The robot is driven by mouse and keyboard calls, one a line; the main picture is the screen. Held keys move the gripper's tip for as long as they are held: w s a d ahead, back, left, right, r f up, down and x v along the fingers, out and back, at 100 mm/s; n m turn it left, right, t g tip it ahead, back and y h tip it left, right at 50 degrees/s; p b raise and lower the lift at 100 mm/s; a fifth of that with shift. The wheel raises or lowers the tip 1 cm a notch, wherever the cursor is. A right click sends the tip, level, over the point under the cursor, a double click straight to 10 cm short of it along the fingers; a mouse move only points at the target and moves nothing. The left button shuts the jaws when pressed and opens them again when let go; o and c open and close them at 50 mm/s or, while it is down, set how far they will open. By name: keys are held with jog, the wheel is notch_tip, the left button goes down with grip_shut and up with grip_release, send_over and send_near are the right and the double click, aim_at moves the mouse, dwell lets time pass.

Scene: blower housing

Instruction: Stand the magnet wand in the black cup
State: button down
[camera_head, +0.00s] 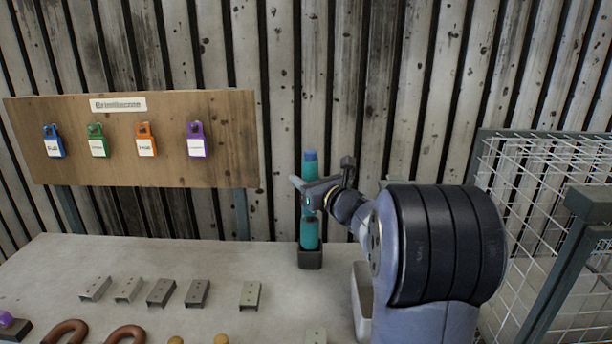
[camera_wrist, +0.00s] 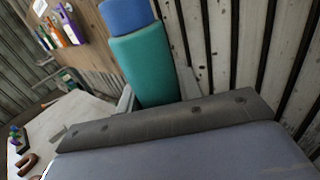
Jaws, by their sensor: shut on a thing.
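The magnet wand (camera_head: 310,232) is a teal stick with a blue top, standing upright in the head view. Its lower end is at the mouth of the small black cup (camera_head: 310,259) on the bench; the cup hides whether its tip touches the bottom. My gripper (camera_head: 310,194) is shut around the wand's middle, above the cup. In the wrist view the wand (camera_wrist: 142,65) fills the space between the fingers, and the cup is hidden there.
The grey bench (camera_head: 215,265) holds several metal brackets (camera_head: 160,292) and brown horseshoe shapes (camera_head: 68,331) at left. A wooden board (camera_head: 130,165) with coloured tags stands behind. A wire mesh panel (camera_head: 545,190) stands at right. A pale bin (camera_head: 362,300) is beside my arm.

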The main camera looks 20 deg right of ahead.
jog(key=shift+f+b, duration=0.4)
jog(key=shift+f, duration=1.15)
notch_tip(320, 180, down, 2)
jog(key=b, duration=0.3)
jog(key=shift+f, duration=0.15)
jog(key=c, duration=0.9)
grip_release()
jog(key=shift+f, duration=0.1)
jog(key=b+v, duration=0.1)
jog(key=v, duration=0.6)
jog(key=shift+s+b, duration=0.3)
jog(key=shift+b, duration=0.05)
